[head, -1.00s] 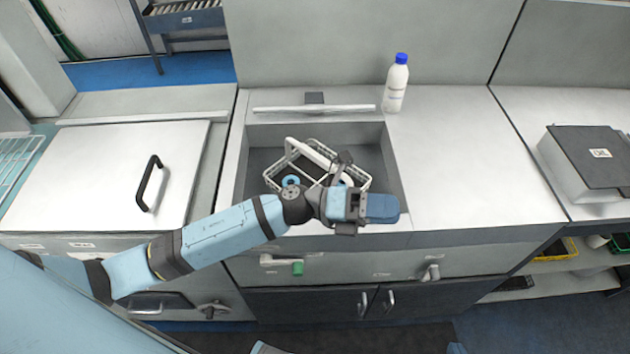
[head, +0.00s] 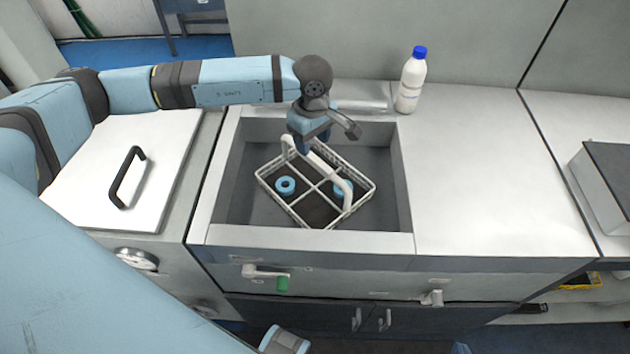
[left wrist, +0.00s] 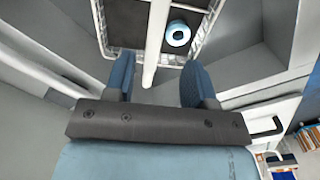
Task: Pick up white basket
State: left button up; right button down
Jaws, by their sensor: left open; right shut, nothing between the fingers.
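The white basket (head: 318,188) is a wire crate with dividers, sitting in the recessed sink of the counter. Its thick white handle (head: 327,172) arches over it from back left to front right. Two blue rings (head: 285,185) lie inside. My left gripper (head: 304,148) points down over the back of the basket, near the handle's far end. In the left wrist view its fingers (left wrist: 158,78) are apart, and the handle (left wrist: 157,35) runs through the gap between them as seen; whether it is at fingertip depth is unclear. My right gripper is not in view.
A white bottle with a blue cap (head: 410,82) stands behind the sink at the right. A white lid with a black handle (head: 126,178) is at the left. The counter right of the sink is clear.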

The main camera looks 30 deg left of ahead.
aim_at(314, 158)
pick_arm(q)
jog(key=f, duration=0.6)
jog(key=f+p, duration=0.1)
jog(key=f, duration=0.2)
jog(key=shift+w+f, duration=0.3)
jog(key=shift+f, duration=0.25)
jog(key=shift+f, duration=0.25)
jog(key=shift+r, duration=0.1)
grip_shut()
